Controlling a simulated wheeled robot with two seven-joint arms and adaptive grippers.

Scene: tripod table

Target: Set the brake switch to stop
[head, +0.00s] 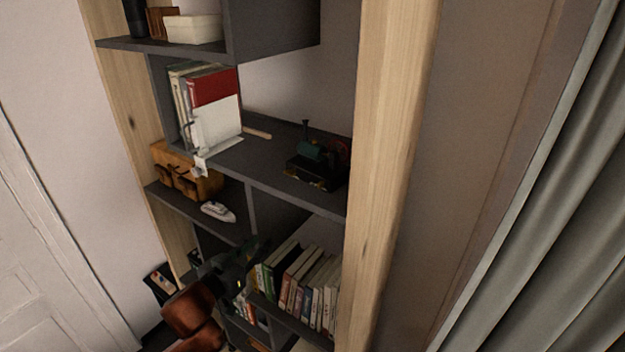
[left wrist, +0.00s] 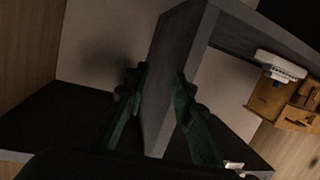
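No part clearly readable as a brake switch shows in either view. A small dark model machine (head: 318,165), with a green body and a reddish wheel, stands on the middle shelf at its right end. Its small parts are too dark to tell apart. My left gripper (head: 245,258) is below that shelf, near the lower compartments and left of the books. In the left wrist view its two green-black fingers (left wrist: 160,78) are spread apart. A grey shelf panel (left wrist: 170,110) shows between them; I cannot tell whether it is touched. My right gripper is not in view.
Binders (head: 210,105) stand on the middle shelf. A brown box (head: 180,170) and a white toy boat (head: 218,212) are on the shelf below. Books (head: 300,285) fill the lower right compartment. A wooden upright (head: 390,130) bounds the shelf; a grey curtain (head: 550,190) hangs right.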

